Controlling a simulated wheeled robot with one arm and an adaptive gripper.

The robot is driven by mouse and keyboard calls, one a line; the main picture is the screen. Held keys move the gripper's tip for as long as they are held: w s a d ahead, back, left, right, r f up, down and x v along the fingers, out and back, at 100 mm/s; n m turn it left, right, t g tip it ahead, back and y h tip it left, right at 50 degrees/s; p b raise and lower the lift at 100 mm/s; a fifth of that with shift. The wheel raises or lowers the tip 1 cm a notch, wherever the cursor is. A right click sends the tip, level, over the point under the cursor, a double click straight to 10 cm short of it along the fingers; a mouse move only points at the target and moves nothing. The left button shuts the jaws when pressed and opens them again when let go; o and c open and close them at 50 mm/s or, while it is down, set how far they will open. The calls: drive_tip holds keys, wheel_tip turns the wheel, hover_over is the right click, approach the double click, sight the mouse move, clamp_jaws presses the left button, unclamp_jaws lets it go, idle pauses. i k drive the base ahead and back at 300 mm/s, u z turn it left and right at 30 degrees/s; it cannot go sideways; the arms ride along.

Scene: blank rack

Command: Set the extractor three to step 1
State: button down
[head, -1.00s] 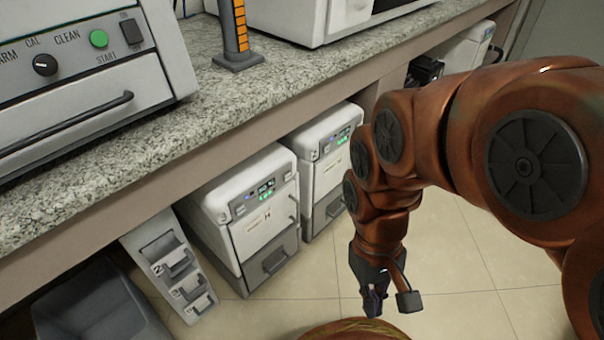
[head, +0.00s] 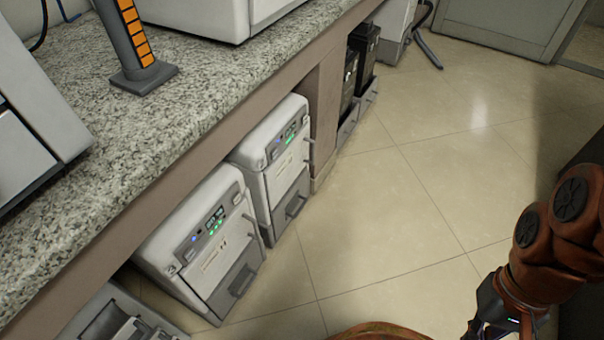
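Two white box-shaped machines stand side by side under the counter in the head view. The nearer machine (head: 205,240) has a small dark display, a blue light, green lights and a grey drawer. The farther machine (head: 275,165) has a similar panel with green lights. My gripper (head: 490,326) is at the bottom right, cut by the frame edge, above the floor and well apart from both machines. Its fingers are too small and cut off to tell open from shut.
A speckled granite counter (head: 150,145) runs above the machines, with an orange-and-grey stand (head: 133,45) on it. A grey unit with compartments (head: 125,325) is at the lower left. Black units (head: 362,55) stand farther under the counter. The tiled floor (head: 385,200) ahead is clear.

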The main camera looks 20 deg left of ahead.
sight(235, 199)
drive_tip(key=z, duration=0.7)
drive_tip(key=k, duration=1.75)
drive_tip(key=u, duration=2.3)
drive_tip(key=i, duration=0.5)
